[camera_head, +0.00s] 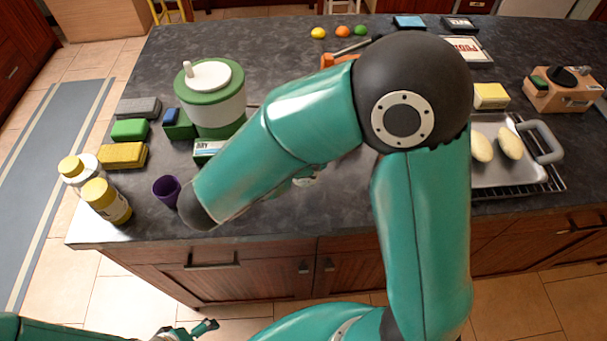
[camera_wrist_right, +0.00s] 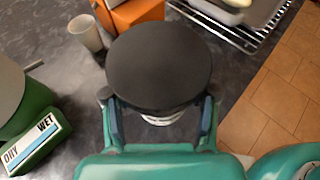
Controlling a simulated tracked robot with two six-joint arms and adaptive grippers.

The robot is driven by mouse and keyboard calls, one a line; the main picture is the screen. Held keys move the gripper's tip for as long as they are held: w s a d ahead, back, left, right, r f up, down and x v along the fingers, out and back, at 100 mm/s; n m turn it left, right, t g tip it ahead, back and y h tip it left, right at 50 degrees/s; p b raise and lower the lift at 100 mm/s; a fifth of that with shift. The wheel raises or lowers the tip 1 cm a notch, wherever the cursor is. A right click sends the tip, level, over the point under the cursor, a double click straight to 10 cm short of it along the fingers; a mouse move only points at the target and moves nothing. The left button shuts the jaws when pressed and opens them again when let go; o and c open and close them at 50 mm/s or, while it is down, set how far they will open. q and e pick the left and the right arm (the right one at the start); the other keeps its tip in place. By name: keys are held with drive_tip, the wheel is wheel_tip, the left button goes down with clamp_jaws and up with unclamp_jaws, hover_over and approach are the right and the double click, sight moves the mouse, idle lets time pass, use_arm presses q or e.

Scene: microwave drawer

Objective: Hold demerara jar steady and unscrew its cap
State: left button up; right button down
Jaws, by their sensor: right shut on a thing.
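In the right wrist view a jar with a wide, flat black cap (camera_wrist_right: 160,65) stands upright on the counter. A pale bit of the jar body (camera_wrist_right: 162,118) shows under the cap; no label is readable. My right gripper (camera_wrist_right: 160,104) is shut on the jar, one finger on each side at or just below the cap; I cannot tell whether the fingers touch cap or body. In the head view my right arm hides the jar and most of that gripper. My left gripper (camera_head: 190,330) is low at the front, well off the counter; its opening is unclear.
A green-and-white canister (camera_head: 218,112) stands left of my right arm. A purple cup (camera_head: 167,190) and two yellow-capped bottles (camera_head: 108,202) (camera_head: 75,172) are near the front left edge. A tray (camera_head: 498,170) on a rack is at right. An orange box (camera_wrist_right: 130,12) stands behind the jar.

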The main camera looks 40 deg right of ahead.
sight(296, 181)
drive_tip(key=shift+f, duration=3.35)
drive_tip(key=shift+f, duration=0.1)
drive_tip(key=shift+c, duration=1.6)
unclamp_jaws()
drive_tip(key=b+v, duration=0.2)
drive_tip(key=v, duration=1)
